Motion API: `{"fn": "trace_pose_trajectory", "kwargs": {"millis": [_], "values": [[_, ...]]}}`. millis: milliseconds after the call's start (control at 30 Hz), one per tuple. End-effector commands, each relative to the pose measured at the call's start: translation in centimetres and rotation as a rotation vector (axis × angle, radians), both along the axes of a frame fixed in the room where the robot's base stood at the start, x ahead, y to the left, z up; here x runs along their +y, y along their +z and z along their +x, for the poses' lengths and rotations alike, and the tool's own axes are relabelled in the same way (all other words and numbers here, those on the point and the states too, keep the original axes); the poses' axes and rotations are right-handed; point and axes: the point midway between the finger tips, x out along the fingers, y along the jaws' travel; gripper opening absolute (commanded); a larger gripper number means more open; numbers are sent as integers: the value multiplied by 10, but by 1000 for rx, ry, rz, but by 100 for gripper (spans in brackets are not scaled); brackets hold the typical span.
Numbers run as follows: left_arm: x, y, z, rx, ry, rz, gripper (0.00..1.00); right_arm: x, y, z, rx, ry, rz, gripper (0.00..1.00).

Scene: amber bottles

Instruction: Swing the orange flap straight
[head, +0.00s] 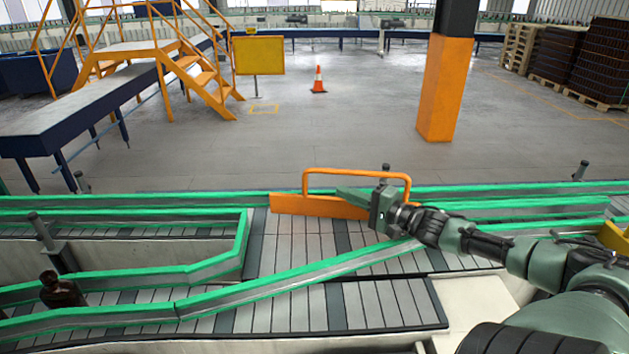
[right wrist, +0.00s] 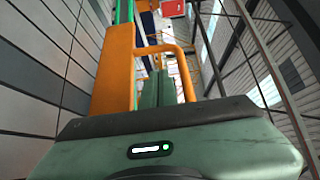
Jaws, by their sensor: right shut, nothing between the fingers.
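The orange flap (head: 300,205) is a low upright plate with a tubular loop handle (head: 357,172) on top. It stands across the slatted conveyor near the far green rail, slightly slanted to that rail. In the right wrist view the flap plate (right wrist: 113,72) is at left and its handle (right wrist: 183,68) curves over to the right. My right gripper (head: 345,193) is shut and empty, its fingers by the flap within the handle's outline. In the right wrist view the fingers (right wrist: 156,92) lie beside the plate; contact cannot be told. My left gripper is out of view.
Green guide rails (head: 300,276) border the conveyor lanes. A dark amber bottle (head: 62,291) stands on the lower left lane. A grey post (head: 45,232) rises at left. Beyond the conveyor are open floor, an orange cone (head: 318,80) and an orange-based pillar (head: 444,90).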

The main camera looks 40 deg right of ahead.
Motion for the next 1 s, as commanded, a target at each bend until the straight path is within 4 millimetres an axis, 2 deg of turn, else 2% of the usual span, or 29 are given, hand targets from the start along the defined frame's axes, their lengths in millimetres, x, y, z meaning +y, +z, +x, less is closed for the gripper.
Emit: {"fn": "trace_pose_trajectory", "kwargs": {"millis": [167,600,1000], "values": [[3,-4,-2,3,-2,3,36,1,0,8,-2,0,0,0],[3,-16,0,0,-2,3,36,8,2,52,-5,-1,-2,0],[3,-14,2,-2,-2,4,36,14,2,86,-4,-3,1,0]]}}
